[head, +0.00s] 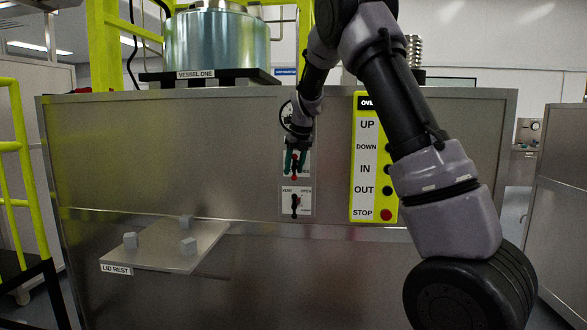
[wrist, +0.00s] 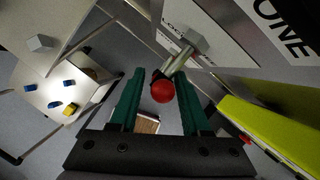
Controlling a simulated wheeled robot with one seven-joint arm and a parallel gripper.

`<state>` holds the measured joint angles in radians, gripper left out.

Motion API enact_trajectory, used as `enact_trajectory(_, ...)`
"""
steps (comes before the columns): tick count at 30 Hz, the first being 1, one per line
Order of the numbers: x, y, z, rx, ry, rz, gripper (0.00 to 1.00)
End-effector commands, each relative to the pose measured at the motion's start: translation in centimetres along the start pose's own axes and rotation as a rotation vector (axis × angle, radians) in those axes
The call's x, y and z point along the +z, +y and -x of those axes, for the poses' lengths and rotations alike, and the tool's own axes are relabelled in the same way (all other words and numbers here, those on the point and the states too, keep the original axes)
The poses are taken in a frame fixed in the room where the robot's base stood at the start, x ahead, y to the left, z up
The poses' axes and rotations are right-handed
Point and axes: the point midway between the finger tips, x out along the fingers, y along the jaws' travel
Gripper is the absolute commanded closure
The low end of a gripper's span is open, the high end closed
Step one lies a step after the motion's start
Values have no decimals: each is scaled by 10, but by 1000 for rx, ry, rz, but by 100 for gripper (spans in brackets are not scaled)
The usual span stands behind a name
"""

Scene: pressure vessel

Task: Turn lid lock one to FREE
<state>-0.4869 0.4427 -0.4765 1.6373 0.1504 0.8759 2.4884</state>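Lid lock one shows as a lever with a red ball knob (wrist: 162,91) on a metal stem, fixed to a labelled plate (wrist: 208,28) in the wrist view. In the head view the red knob (head: 293,177) shows just below my fingers, and my gripper hides most of its plate. My gripper (wrist: 160,73) has two green fingers spread apart, one on each side of the lever. Gaps show between the knob and both fingers. In the head view my gripper (head: 295,158) is right at the panel front. The lock's position words are not readable.
Below is a vent plate (head: 307,205) with a dark lever. To the right is a yellow-edged pendant (head: 368,180) with UP, DOWN, IN, OUT and STOP buttons. Vessel one (head: 217,40) stands on top. The lid rest (head: 170,248) juts out at lower left.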

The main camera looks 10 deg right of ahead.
Motion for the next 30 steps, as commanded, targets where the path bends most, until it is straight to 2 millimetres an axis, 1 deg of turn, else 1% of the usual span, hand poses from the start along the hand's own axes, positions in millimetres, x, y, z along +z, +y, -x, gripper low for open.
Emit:
enact_trajectory(5, 1, 0, 28, 1, -4, 0, 53)
enact_trajectory(9, 1, 0, 57, 1, -5, 0, 53)
enact_trajectory(12, 1, 1, 76, 2, -4, 2, 53)
enact_trajectory(15, 1, 1, 91, 2, -4, 1, 53)
enact_trajectory(18, 1, 1, 100, 1, -3, 2, 53)
enact_trajectory(21, 0, 1, 104, 1, -2, 0, 53)
enact_trajectory(30, 0, 0, 105, 1, -2, 2, 53)
